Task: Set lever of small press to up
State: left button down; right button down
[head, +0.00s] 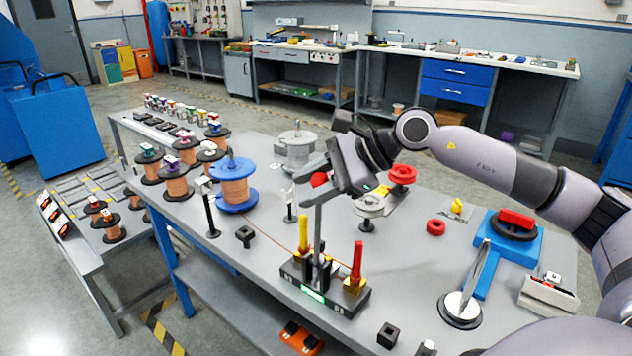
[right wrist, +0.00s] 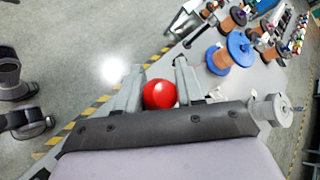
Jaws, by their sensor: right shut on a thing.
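The small press (head: 318,293) has a dark base with a green-lit front and stands near the front edge of the grey table. A grey lever rod (head: 318,232) rises nearly upright from it to a red ball knob (head: 319,180). My right gripper (head: 310,183) is at the top of the rod, shut on the knob. In the right wrist view the red knob (right wrist: 159,94) sits between the two fingers of the gripper (right wrist: 157,78). The fingers partly hide the knob in the head view. My left gripper is not in view.
A yellow handle (head: 303,235) and a red handle (head: 357,262) stand upright beside the lever. A blue spool (head: 232,185) and several copper spools are at the left. A round metal stand (head: 460,309) and a blue fixture (head: 507,243) are at the right.

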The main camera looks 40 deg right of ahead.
aim_at(325, 181)
jog(key=shift+s+a, duration=0.15)
jog(key=shift+a, duration=0.35)
jog(key=shift+f, duration=0.1)
jog(key=c, duration=0.7)
grip_release()
jog(key=shift+a, duration=0.1)
jog(key=shift+c, duration=0.2)
jog(key=b+v, duration=0.1)
jog(key=v, duration=0.5)
jog(key=shift+b, duration=0.35)
jog(key=shift+s+d+r, duration=0.35)
jog(key=shift+d, duration=0.05)
